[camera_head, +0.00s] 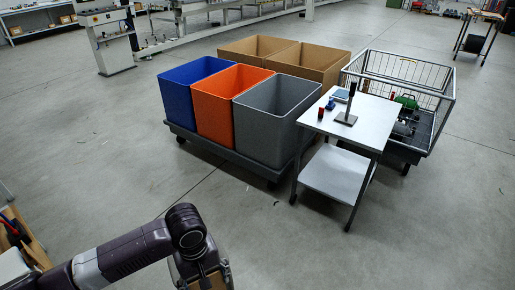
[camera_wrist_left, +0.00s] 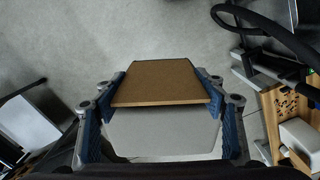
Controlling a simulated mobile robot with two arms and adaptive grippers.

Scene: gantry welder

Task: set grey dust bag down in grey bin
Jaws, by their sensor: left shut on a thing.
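The grey bin (camera_head: 268,126) stands at the right end of a row of three bins on a dark wheeled platform. Its top is open, and its floor is hidden from this angle. My left gripper (camera_wrist_left: 164,88) is shut on the grey dust bag (camera_wrist_left: 165,134), with its blue fingers on either side of the bag's brown card plate (camera_wrist_left: 160,84). In the head view my left arm comes in at the bottom left, well short of the bins, and the bag is mostly cut off by the lower edge. My right gripper is not in view.
A blue bin (camera_head: 185,100) and an orange bin (camera_head: 222,110) stand left of the grey one. Cardboard boxes (camera_head: 255,52) are behind. A white table (camera_head: 365,118) and a wire cart (camera_head: 443,98) stand right. A wooden rack (camera_wrist_left: 285,125) is beside my gripper. Open floor lies before the bins.

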